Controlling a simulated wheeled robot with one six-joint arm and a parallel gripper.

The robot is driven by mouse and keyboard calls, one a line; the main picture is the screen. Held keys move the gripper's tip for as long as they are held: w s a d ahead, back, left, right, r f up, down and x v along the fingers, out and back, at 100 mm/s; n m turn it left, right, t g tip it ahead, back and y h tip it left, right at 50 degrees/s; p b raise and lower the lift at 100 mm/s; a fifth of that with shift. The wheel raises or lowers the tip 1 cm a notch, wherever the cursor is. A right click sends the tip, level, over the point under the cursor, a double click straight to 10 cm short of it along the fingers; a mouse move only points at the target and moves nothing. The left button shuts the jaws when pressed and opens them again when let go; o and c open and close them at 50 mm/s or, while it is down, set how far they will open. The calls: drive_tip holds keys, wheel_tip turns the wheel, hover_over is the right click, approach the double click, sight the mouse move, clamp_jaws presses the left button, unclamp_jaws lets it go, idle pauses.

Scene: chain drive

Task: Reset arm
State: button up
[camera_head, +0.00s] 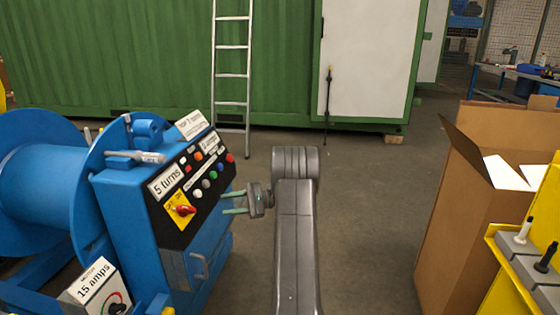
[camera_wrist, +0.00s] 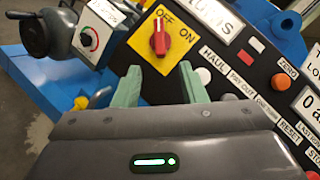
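My arm reaches forward from the bottom of the head view. My gripper (camera_head: 224,203) is beside the blue machine's sloped control panel (camera_head: 211,177), its green fingers pointing left towards it. In the wrist view my gripper (camera_wrist: 160,78) has its two green fingers apart with nothing between them. A red rotary switch (camera_wrist: 160,38) on a yellow OFF/ON plate (camera_wrist: 181,50) shows just beyond the fingertips. I cannot tell whether the fingers touch the panel. The switch also shows in the head view (camera_head: 185,210).
A blue cable drum (camera_head: 62,185) is at the left, with a "15 amps" sign (camera_head: 95,284) below. An open cardboard box (camera_head: 462,210) and a yellow rack (camera_head: 507,262) stand at the right. A ladder (camera_head: 232,75) leans on the green container (camera_head: 120,55). Floor right of my arm is clear.

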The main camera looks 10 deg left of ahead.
sight(192, 210)
drive_tip(key=b+x, duration=0.2)
drive_tip(key=x, duration=1)
drive_tip(key=shift+a+f, duration=0.1)
drive_tip(key=p+v, duration=0.3)
drive_tip(key=v, duration=1.1)
drive_tip(key=b+x, duration=0.3)
drive_tip(key=x, duration=1.1)
drive_tip(key=shift+s+f, duration=0.1)
drive_tip(key=m+t+y, duration=0.1)
drive_tip(key=m, duration=0.1)
drive_tip(key=m+t, duration=0.2)
drive_tip(key=m, duration=0.1)
drive_tip(key=m+t+y+p, duration=0.1)
drive_tip(key=m, duration=0.2)
drive_tip(key=shift+s+t+y, duration=0.2)
drive_tip(key=shift+t+y, duration=0.1)
drive_tip(key=shift+t, duration=0.1)
